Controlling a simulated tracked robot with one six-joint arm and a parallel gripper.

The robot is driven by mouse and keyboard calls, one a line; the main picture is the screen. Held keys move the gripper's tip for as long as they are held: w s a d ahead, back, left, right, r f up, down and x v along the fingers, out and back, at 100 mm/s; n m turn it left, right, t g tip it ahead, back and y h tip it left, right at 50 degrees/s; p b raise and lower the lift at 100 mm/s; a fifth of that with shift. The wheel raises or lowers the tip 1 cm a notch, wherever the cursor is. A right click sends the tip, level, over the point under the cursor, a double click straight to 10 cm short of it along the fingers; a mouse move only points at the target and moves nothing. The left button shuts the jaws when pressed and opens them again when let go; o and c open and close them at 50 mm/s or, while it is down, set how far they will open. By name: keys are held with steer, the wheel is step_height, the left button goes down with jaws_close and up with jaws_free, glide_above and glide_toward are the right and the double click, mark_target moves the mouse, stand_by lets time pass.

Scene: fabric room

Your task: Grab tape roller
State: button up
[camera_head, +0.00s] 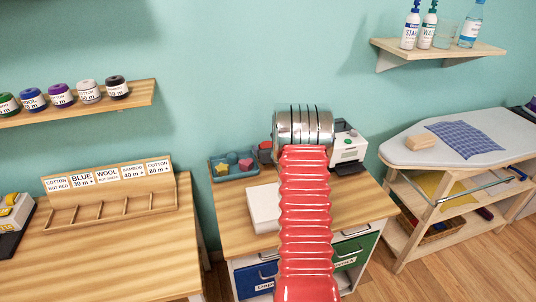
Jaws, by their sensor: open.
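My red ribbed arm rises from the bottom centre and ends in my metal gripper (303,125), seen from behind above the middle desk. Its fingertips are hidden behind its own body, and nothing held shows. I cannot pick out a tape roller for sure. A small dark and red thing (265,152) shows partly at the left edge of my gripper, too covered to name. A white device with a green mark (348,146) and a dark base stands at the right of my gripper, on the back right of the desk.
The middle desk (225,208) carries a blue tray (233,167) of small coloured pieces and a white box (264,207). A wooden label rack (110,200) stands on the left table. An ironing board (460,140) is at right. Wall shelves hold spools (61,95) and bottles (411,25).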

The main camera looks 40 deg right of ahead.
steer(key=shift+c, duration=0.6)
steer(key=c, duration=1.1)
steer(key=shift+r, duration=0.15)
steer(key=shift+c, duration=0.2)
step_height(320, 180, up, 10)
steer(key=shift+f, duration=0.1)
steer(key=shift+a, duration=0.1)
